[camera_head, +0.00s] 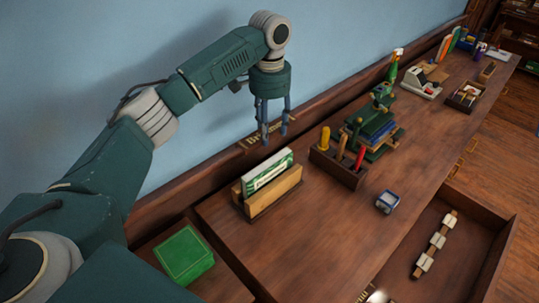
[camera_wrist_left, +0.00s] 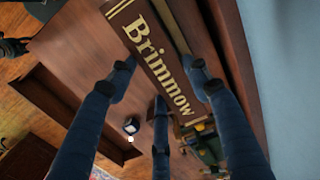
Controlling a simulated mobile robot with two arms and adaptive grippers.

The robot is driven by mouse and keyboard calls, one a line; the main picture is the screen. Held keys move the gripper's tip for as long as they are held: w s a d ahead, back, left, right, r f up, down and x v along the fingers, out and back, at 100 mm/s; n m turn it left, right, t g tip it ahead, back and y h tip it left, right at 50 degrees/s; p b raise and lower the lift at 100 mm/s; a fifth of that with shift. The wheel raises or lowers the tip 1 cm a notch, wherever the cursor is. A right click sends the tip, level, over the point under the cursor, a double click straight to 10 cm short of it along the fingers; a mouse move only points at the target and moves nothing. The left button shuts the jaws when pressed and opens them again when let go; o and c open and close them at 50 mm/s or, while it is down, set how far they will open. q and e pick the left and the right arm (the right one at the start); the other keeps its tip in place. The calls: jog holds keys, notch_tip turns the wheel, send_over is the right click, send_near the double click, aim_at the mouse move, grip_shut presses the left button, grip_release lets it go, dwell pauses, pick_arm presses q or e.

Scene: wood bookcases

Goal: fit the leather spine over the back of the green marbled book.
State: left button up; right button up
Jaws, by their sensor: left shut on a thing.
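The green marbled book (camera_head: 268,172) seems to be the green and white volume upright in a wooden holder (camera_head: 272,196), below and in front of the gripper. The spine is apart from it.
A green box-like object (camera_head: 184,255) lies at lower left. A wooden caddy with handled tools (camera_head: 338,165) and a green press over books (camera_head: 372,130) stand right of the holder. A small blue and white item (camera_head: 387,202) lies in front. An open drawer (camera_head: 478,212) is at right.

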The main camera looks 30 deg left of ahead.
pick_arm(q)
jog(key=p, duration=0.1)
send_over(270, 166)
notch_tip(270, 166, down, 7)
jog(key=shift+a+r, duration=0.1)
jog(key=shift+r, duration=0.05)
notch_tip(270, 166, down, 4)
jog(key=shift+r+p, duration=0.1)
jog(key=shift+p, duration=0.65)
jog(key=shift+f, duration=0.5)
jog(key=shift+f, duration=0.15)
jog(key=shift+f, duration=0.4)
jog(key=o, duration=1)
